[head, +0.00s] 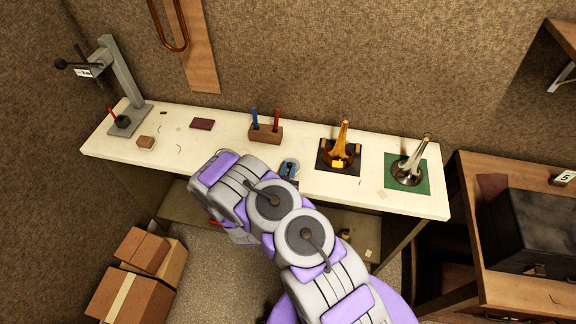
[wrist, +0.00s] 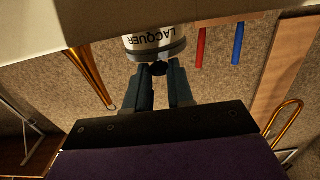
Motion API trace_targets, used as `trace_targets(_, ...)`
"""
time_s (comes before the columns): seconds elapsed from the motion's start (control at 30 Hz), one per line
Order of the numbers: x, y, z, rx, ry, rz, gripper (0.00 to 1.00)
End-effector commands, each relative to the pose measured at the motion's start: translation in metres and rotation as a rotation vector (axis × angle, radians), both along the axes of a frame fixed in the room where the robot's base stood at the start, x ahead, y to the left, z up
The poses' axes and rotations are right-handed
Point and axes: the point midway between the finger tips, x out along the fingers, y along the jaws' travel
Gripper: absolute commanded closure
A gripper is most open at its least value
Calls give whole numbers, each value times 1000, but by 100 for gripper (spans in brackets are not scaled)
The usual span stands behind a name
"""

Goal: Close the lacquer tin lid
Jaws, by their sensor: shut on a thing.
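The lacquer tin (wrist: 152,42) shows upside down at the top of the wrist view, with a white label reading LACQUER and a grey band at the end towards me. A small dark knob (wrist: 158,69) sits at that end. My gripper (wrist: 160,72) has its two blue-grey fingers closed on either side of the knob. I cannot tell whether the lid is seated flush or apart from the tin. In the head view my arm covers much of the bench front, and I cannot clearly make out the tin there.
On the cream bench (head: 365,190) stand a wooden block (head: 266,134) with blue and red handles, a brass horn part on a dark mat (head: 324,160), and another on a green mat (head: 420,176). A grey press (head: 122,75) stands at the left. Cardboard boxes (head: 130,290) lie on the floor.

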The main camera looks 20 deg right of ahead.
Motion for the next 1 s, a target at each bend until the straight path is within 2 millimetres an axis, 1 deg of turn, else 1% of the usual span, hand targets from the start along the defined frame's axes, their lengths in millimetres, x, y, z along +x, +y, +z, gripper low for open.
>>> trace_targets(0.07, -1, 1, -3, 1, 5, 3, 100)
trace_targets(0.5, -2, 1, -5, 2, 6, 2, 100)
trace_targets(0.53, -2, 1, -5, 2, 6, 2, 76)
trace_targets(0.7, -1, 1, -4, 0, 2, 2, 60)
trace_targets(0.77, -2, 1, -3, 1, 1, 2, 54)
trace_targets(0.8, -2, 0, -3, 0, 0, 1, 53)
trace_targets(1.0, -2, 0, -2, 0, -2, 0, 53)
